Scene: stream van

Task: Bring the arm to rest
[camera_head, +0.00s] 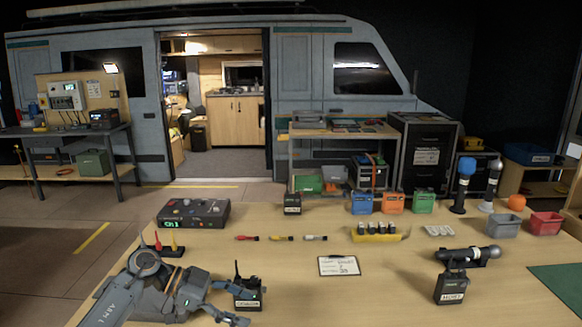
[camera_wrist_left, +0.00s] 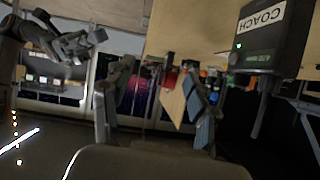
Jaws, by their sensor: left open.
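My left gripper (camera_head: 230,302) is low over the front left of the table. Its fingers are spread, with nothing held between them. Its two fingers also frame the middle of the left wrist view (camera_wrist_left: 152,105), which is upside down. A small black pack (camera_head: 248,288) with a white label and an antenna stands upright on the table close beside the fingers. A pack labelled COACH (camera_wrist_left: 270,45) shows at the upper right of the left wrist view, apart from the fingers. A grey jointed gripper (camera_wrist_left: 78,42), likely my right one, shows at the upper left there; its jaws are unclear.
The table holds a control box (camera_head: 192,213), a clipboard (camera_head: 339,266), a HOST pack (camera_head: 451,288) and a dark cylindrical device (camera_head: 467,254). Coloured markers (camera_head: 283,238), a yellow tray (camera_head: 378,238) and bins (camera_head: 545,223) sit further back. The table between clipboard and HOST pack is clear.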

